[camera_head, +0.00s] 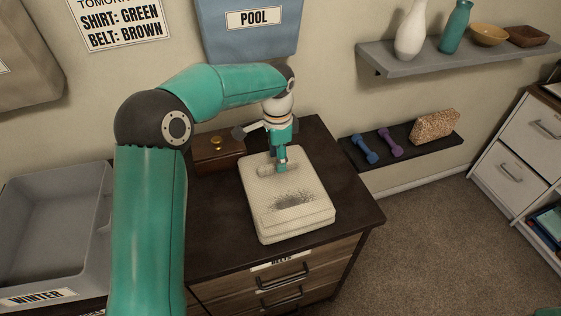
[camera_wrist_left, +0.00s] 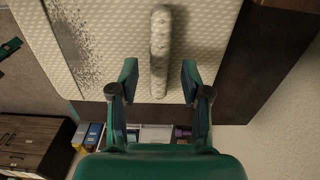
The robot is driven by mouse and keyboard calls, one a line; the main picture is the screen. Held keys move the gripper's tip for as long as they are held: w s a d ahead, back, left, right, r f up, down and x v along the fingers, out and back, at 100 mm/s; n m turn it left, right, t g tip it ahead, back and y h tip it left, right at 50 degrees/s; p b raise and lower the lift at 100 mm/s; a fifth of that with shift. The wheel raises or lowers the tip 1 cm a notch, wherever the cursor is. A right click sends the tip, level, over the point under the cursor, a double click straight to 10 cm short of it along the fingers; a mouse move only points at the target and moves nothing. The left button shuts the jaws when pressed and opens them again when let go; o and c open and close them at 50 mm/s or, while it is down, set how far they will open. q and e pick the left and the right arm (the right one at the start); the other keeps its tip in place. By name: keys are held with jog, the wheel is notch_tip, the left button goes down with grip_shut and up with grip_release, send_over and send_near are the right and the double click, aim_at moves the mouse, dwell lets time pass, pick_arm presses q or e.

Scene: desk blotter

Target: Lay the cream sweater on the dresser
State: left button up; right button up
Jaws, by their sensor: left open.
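The cream sweater (camera_head: 258,222) lies folded flat on the dark top of the dresser (camera_head: 350,205). It has a dark speckled patch on its front half and a raised roll near its back. My left gripper (camera_head: 279,158) is over the back part of the sweater, pointing down. In the left wrist view, the sweater (camera_wrist_left: 115,45) fills the upper left, and its roll (camera_wrist_left: 160,50) extends between the two spread fingers of my left gripper (camera_wrist_left: 159,80). The fingers are open, with a gap on each side of the roll. My right gripper is out of view.
A brown wooden box (camera_head: 215,155) stands behind the sweater at the back left of the dresser. A grey bin (camera_head: 50,215) labelled WINTER is at left. A low shelf (camera_head: 440,148) with dumbbells is on the wall to the right. The dresser's right side is clear.

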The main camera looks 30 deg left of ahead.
pick_arm(q)
notch_tip(320, 180, up, 10)
jog(key=shift+r+p, duration=0.15)
jog(key=shift+p, duration=0.25)
dwell(0.4)
